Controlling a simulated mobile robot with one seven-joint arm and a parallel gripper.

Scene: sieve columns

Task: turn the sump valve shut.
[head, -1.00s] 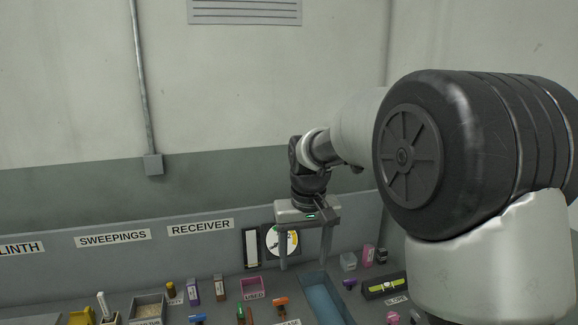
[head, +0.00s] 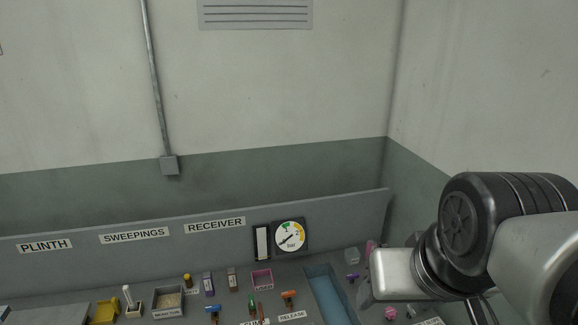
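Several small valve-like handles stand on the bench: a blue one (head: 212,309), a green one (head: 252,303) and an orange one (head: 289,295). The orange one has a RELEASE label (head: 292,316) in front of it. The labels near the lower edge are partly cut off. My arm fills the lower right, and I cannot make out my gripper or its fingertips there.
A round dial (head: 290,236) is on the back panel beside a dark-framed gauge (head: 262,242). A blue trough (head: 328,298) lies right of the handles. My arm hides the bench's right side.

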